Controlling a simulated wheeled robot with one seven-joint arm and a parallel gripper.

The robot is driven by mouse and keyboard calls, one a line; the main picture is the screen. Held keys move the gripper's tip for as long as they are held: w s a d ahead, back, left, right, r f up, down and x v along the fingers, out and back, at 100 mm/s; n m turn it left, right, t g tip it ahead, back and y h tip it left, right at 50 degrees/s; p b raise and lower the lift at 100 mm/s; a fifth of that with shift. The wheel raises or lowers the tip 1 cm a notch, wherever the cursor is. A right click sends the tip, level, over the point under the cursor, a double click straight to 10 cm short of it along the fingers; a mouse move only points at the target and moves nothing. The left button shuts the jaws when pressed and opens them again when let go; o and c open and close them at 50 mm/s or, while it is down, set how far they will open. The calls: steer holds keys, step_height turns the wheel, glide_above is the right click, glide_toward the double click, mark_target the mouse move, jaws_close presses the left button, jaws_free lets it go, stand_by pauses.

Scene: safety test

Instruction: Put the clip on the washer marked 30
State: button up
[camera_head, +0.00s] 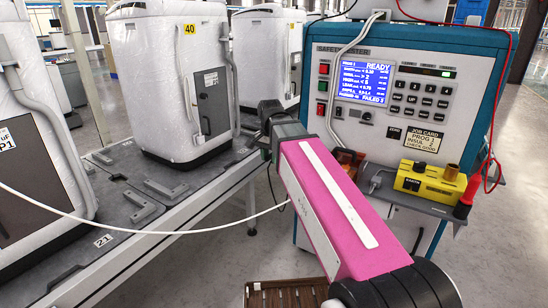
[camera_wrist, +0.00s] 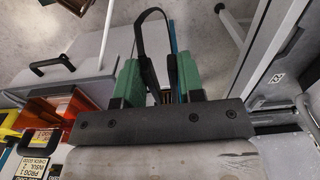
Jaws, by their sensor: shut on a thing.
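My gripper (camera_head: 272,130) is in the middle of the head view, in front of the tester and right of the middle washer. In the wrist view its green fingers (camera_wrist: 160,85) are shut on a dark piece, which I take for the clip (camera_wrist: 168,70); a black lead loops up from it. The clip's jaws are hidden. White washers stand in a row on a grey platform: a near one (camera_head: 22,60) cut off at the left, one (camera_head: 140,60) with a yellow 40 tag (camera_head: 189,29), and one (camera_head: 262,40) farther back. I cannot read a 30 on any washer.
The teal tester (camera_head: 478,75) reads READY on its screen. Its shelf holds a yellow block (camera_head: 428,186) and a red probe (camera_head: 464,205). A white cable (camera_head: 150,232) crosses before the platform (camera_head: 125,245). A brown slatted crate (camera_head: 283,292) is below my arm.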

steer(key=s+a+r+n, duration=0.2)
steer(key=s+a+n, duration=0.15)
steer(key=a, duration=0.95)
steer(key=s+a+r+n, duration=0.2)
steer(key=s+a, duration=0.3)
steer(key=a, duration=0.8)
steer(key=s+a+r+n, duration=0.2)
steer(key=s+a+n, duration=0.15)
steer(key=a, duration=0.95)
steer(key=s+a+r+n, duration=0.2)
steer(key=s+a+n, duration=0.1)
steer(key=s+a, duration=0.75)
steer(key=s+a+r+n, duration=0.3)
steer(key=s+a, duration=0.4)
steer(key=s, duration=0.6)
steer(key=s+a+r+n, duration=0.25)
steer(key=s+a, duration=0.55)
steer(key=s, duration=0.4)
steer(key=shift+w+a+f, duration=0.2)
steer(key=shift+w+a, duration=0.65)
steer(key=shift+a, duration=0.25)
steer(key=shift+w+a+f, duration=0.15)
steer(key=shift+w+a, duration=0.65)
steer(key=shift+a, duration=0.25)
steer(key=shift+w+a, duration=0.5)
steer(key=shift+a, duration=0.2)
steer(key=shift+w+a, duration=0.5)
steer(key=shift+a, duration=0.2)
steer(key=o, duration=0.9)
